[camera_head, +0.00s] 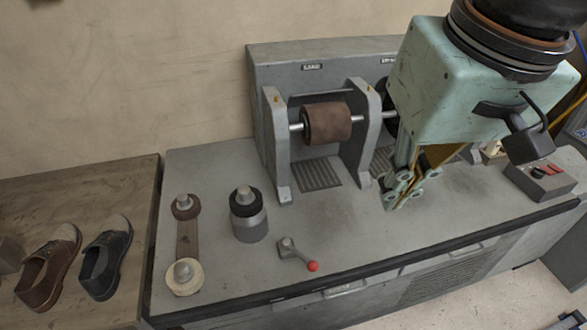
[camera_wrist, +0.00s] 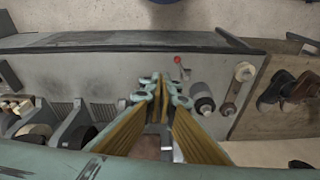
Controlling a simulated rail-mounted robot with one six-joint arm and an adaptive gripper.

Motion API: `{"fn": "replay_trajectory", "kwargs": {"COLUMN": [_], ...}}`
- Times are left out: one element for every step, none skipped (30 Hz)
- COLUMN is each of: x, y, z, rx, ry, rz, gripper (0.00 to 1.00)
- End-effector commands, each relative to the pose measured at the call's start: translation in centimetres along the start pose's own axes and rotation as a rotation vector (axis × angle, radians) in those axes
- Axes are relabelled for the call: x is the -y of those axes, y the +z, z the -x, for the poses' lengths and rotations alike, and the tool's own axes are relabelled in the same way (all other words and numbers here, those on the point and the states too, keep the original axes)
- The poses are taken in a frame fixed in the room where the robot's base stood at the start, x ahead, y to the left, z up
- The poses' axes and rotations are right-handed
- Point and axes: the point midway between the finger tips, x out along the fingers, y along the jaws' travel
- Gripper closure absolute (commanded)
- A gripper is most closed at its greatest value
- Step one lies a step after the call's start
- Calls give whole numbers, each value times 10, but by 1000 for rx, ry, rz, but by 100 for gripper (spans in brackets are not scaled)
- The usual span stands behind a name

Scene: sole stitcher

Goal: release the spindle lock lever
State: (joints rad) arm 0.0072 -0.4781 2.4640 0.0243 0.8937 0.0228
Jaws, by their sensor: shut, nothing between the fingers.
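The spindle lock lever (camera_head: 297,254) is a short metal handle with a red ball knob, on the grey bench top near its front edge. Its grey hub is at the left end and the knob points right and toward the front. It also shows in the wrist view, with its red knob (camera_wrist: 178,60) just beyond and right of my fingertips. My gripper (camera_head: 393,196) is shut and empty, pointing down over the bench to the right of the lever and apart from it. The fingers also show in the wrist view (camera_wrist: 161,85). Nothing covers the lever.
A dark-topped metal cylinder (camera_head: 249,218) and a belt on two rollers (camera_head: 187,240) stand left of the lever. A brown roller (camera_head: 327,124) sits in the machine behind. A control box (camera_head: 541,180) is at the right. Shoes (camera_head: 50,268) lie on a wooden table.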

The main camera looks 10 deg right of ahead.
Motion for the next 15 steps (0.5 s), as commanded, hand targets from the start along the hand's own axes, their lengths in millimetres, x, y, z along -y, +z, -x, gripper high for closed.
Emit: {"fn": "replay_trajectory", "kwargs": {"x": [0, 1, 1, 2, 2, 2, 3, 3, 4, 4, 4, 5, 5, 5, 6], "y": [-4, -6, -9, -11, -12, -15, -17, -19, -21, -23, -25, -28, -30, -32, -34], "z": [-1, -2, -3, -5, -6, -7, -8, -10, -11, -12, -13, -15, -16, -17, -19], "rx": [10, 15, 22, 27, 32, 39, 44, 50, 56, 61, 67, 73, 78, 83, 90], "ry": [-1, -2, -3, -4, -5, -6, -7, -8, -9, -10, -11, -12, -13, -14, -15], "rz": [-5, -8, -12, -16, -19, -23, -26, -30, -34, -37, -40, -44, -47, -50, -54], "gripper": [100, 100, 100, 100, 100, 100, 100, 100, 100, 100, 100, 100, 100, 100, 100]}}
